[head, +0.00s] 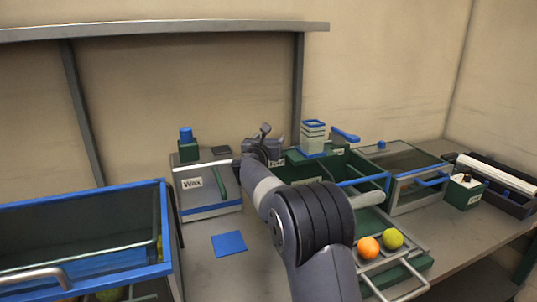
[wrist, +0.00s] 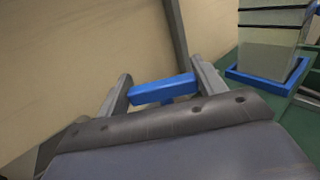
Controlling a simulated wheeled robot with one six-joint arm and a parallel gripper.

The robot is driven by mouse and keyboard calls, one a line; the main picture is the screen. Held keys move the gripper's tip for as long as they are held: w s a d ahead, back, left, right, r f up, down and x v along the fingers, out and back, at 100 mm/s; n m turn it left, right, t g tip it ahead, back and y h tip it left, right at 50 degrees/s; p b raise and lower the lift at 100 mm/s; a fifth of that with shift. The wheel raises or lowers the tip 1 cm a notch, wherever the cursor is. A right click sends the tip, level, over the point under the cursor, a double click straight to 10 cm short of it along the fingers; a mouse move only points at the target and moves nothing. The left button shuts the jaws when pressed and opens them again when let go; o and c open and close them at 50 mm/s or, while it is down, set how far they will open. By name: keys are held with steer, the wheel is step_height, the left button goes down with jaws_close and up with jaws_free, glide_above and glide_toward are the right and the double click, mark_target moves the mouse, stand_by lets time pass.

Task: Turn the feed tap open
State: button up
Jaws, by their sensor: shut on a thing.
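A blue bar-shaped handle (wrist: 165,89), which looks like the feed tap's, lies between the two fingers of my gripper (wrist: 160,75) in the wrist view. The fingers are shut on it, one at each end. In the head view my gripper (head: 262,135) is at the back of the bench, above a small label that seems to read "Feed". The handle is hidden there behind my gripper and arm. The tap's body cannot be made out.
A clear stacked container (head: 313,138) with a blue base stands just right of my gripper. A box labelled "Wax" (head: 207,190) is to the left. Green bins, an orange (head: 368,247) and a yellow-green fruit (head: 393,238) are to the right.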

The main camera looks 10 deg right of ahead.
steer(key=n+y+b, duration=0.2)
steer(key=y+b, duration=0.1)
steer(key=n+t+y+b, duration=0.1)
steer(key=n+y+b, duration=0.1)
steer(key=y+b, duration=0.1)
steer(key=shift+d+f+t+y+b, duration=0.15)
steer(key=shift+t+y+b, duration=0.15)
steer(key=shift+b, duration=0.25)
steer(key=shift+r+n+y+b, duration=0.15)
steer(key=shift+n+y+b, duration=0.3)
steer(key=shift+n+y, duration=0.5)
steer(key=shift+r+n+y+b, duration=0.1)
steer(key=shift+n+y+b, duration=0.45)
steer(key=shift+y, duration=0.7)
steer(key=shift+a, duration=0.2)
steer(key=o, duration=1)
steer(key=shift+f, duration=0.1)
steer(key=s+b, duration=0.1)
steer(key=s, duration=0.2)
steer(key=s+d+b, duration=0.1)
steer(key=s, duration=0.3)
steer(key=s+d+b, duration=0.1)
steer(key=s, duration=0.2)
steer(key=shift+s+d, duration=0.15)
steer(key=shift+s, duration=0.15)
steer(key=shift+w, duration=0.1)
